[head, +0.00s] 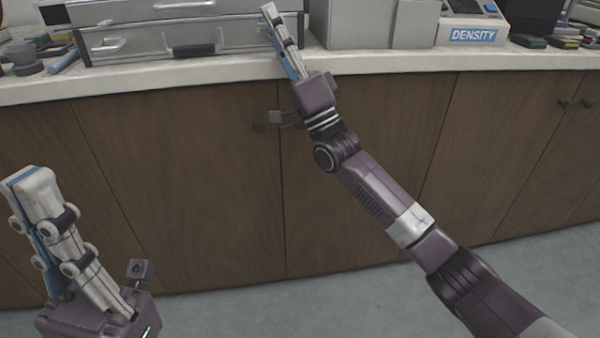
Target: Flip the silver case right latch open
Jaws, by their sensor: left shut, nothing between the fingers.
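The silver case (240,38) stands on the worktop at the upper left of the head view, its front facing me. A light handle-like fitting (105,47) is on the left of its front, and a dark bar (194,50) is near the middle. My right gripper (269,10) reaches up across the right end of the case front and hides part of it. The right latch is not clearly visible there. I cannot tell whether this gripper touches the case or how wide its fingers are. My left gripper (34,178) is shut and empty at the lower left, well away from the case.
A grey box-shaped unit (352,24) stands close to the right of the case. A device labelled DENSITY (473,36) is further right. Brown cabinet doors (200,180) are below.

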